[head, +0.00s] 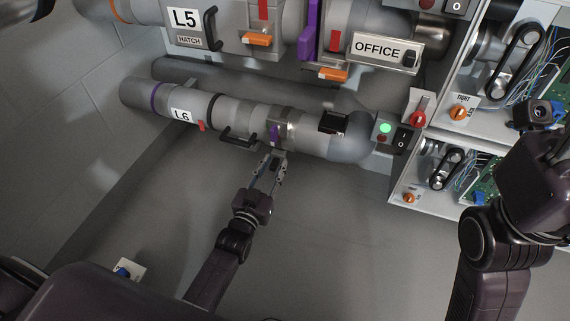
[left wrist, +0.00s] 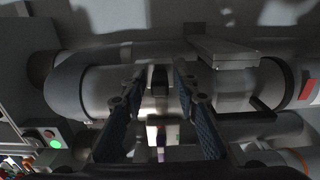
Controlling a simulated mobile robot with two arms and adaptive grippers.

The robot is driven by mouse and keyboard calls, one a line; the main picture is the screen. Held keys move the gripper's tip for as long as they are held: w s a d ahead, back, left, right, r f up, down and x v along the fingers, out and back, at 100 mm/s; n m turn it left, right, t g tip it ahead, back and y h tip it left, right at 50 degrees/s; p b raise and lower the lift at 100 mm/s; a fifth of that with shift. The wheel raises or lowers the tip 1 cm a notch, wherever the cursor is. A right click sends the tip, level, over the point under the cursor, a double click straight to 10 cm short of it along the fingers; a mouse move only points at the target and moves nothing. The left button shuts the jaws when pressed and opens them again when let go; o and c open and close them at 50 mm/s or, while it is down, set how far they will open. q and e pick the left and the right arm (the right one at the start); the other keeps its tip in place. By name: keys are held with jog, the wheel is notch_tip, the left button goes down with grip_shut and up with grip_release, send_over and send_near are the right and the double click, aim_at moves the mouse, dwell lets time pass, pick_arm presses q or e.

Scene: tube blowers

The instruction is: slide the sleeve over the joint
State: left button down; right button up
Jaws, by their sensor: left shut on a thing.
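The shiny metal sleeve (head: 287,130) sits around the grey L6 tube (head: 240,113), with a purple latch (head: 274,134) on its front. It also shows in the left wrist view (left wrist: 157,103). My left gripper (head: 277,160) reaches up from below to the sleeve. Its fingers (left wrist: 158,78) are closed on a small part at the sleeve, probably its handle; the fingers hide most of that part. I cannot make out a bare joint, and the sleeve may cover it. My right arm (head: 490,235) stands at the right, and its fingertips do not show clearly.
The L5 tube (head: 225,20) with its orange and purple levers runs above. Right of L6 is a switch box (head: 393,134) with a lit green lamp. A black handle (head: 238,137) juts out left of the sleeve. Open cabinets (head: 440,205) stand at the right. The floor below is clear.

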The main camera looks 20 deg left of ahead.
pick_arm(q)
jog(key=shift+a, duration=0.75)
jog(key=c, duration=1.9)
grip_release()
jog(key=shift+a, duration=0.1)
jog(key=shift+s+f, duration=0.1)
jog(key=s, duration=1.1)
jog(key=shift+s, duration=0.4)
